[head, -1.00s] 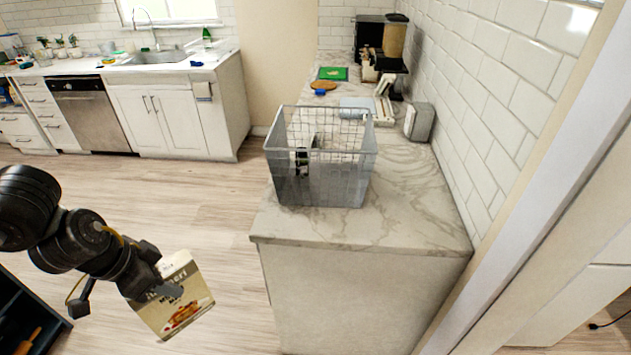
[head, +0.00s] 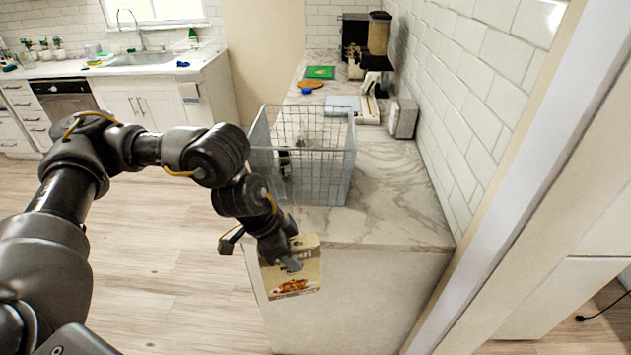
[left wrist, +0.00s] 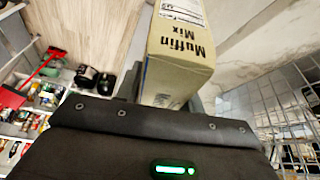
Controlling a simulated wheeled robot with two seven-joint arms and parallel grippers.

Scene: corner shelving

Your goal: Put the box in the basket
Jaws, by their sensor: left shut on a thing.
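The box (head: 298,276), a tan and cream muffin mix carton with a food picture, hangs in front of the counter's near end in the head view. My left gripper (head: 285,258) is shut on it. The box also shows between the fingers in the left wrist view (left wrist: 178,55), with "Muffin Mix" on its side. The basket (head: 330,180), a grey wire one, stands on the counter behind and above the box, apart from it. A dark item is inside it. The basket's mesh also shows at the right of the left wrist view (left wrist: 285,115). My right gripper is not in view.
The marble counter (head: 390,215) is bare right of the basket, against the tiled wall. A grey toaster-like item (head: 403,118), a green board (head: 320,72) and a coffee machine stand farther back. Open floor lies left of the counter.

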